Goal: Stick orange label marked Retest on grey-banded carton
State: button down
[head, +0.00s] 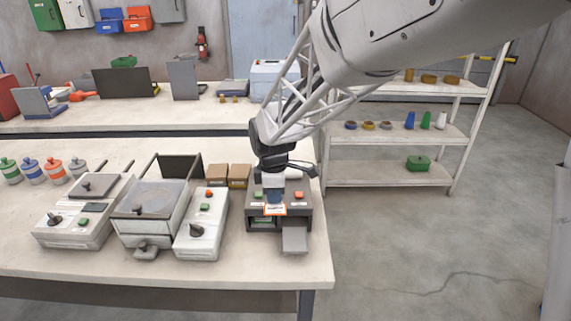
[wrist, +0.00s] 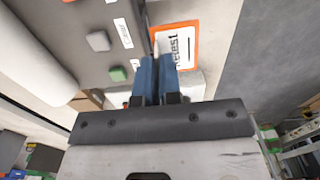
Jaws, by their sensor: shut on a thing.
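The orange-bordered white label (head: 275,210) is in front of the dark label machine (head: 306,215). In the wrist view the label (wrist: 187,45) shows the word Retest. My gripper (head: 273,198) points down over the front of the machine, its blue fingers (wrist: 158,78) shut on the label's edge. Two brown cartons, a left one (head: 217,173) and a right one (head: 239,175), stand behind the machine to its left. I cannot make out a grey band on either.
A grey tray (head: 294,240) juts from the machine's front. The bench (head: 290,273) ends just right of the machine. Shelves (head: 390,173) stand behind on the right.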

jog(key=w+a+r, duration=0.2)
jog(key=w+a, duration=1.1)
jog(key=w, duration=0.4)
send_over(217, 168)
jog(key=shift+w+f, duration=0.15)
jog(key=shift+f, duration=1.3)
jog(key=shift+f, duration=0.3)
jog(key=shift+f, duration=2.95)
jog(key=shift+f, duration=0.3)
jog(key=c, duration=1.2)
grip_release()
jog(key=shift+r, duration=0.1)
